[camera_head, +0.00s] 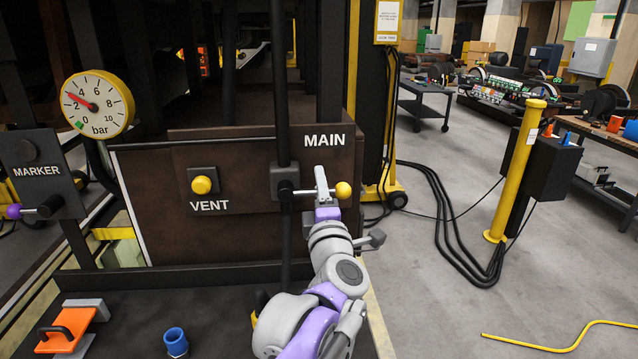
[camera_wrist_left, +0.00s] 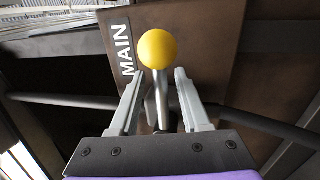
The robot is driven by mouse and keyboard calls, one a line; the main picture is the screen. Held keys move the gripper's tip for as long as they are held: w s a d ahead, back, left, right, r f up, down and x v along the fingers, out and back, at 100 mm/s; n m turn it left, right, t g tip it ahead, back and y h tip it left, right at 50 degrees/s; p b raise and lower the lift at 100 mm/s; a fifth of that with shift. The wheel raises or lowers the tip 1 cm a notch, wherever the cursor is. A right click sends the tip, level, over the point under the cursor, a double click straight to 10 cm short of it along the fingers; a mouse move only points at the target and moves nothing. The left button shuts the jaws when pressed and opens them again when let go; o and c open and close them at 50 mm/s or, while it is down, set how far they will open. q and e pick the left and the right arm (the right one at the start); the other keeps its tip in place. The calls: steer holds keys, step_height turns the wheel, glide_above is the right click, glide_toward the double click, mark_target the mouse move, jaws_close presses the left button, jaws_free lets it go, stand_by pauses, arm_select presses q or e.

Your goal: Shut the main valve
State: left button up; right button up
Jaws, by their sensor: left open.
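The main valve (camera_head: 285,182) sits on a dark vertical pipe beside the MAIN label. Its lever points right, across the pipe, and ends in a yellow ball knob (camera_head: 343,190). My left gripper (camera_head: 321,180) is at the lever, just left of the knob. In the left wrist view the open fingers (camera_wrist_left: 158,72) stand on either side of the metal lever, with gaps visible. The yellow knob (camera_wrist_left: 158,49) shows beyond the fingertips. In the head view the gripper hides part of the lever. My right gripper is not in view.
A yellow VENT knob (camera_head: 202,185) is on the brown panel to the left. The purple-knobbed MARKER valve (camera_head: 14,211) is far left.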

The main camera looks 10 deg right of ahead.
arm_select(q)
steer(key=s+f+b, duration=0.1)
steer(key=s, duration=0.8)
steer(key=shift+f, duration=0.4)
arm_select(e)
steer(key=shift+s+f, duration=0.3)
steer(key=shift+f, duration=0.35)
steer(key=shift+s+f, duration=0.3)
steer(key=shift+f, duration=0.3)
arm_select(q)
steer(key=shift+f, duration=0.1)
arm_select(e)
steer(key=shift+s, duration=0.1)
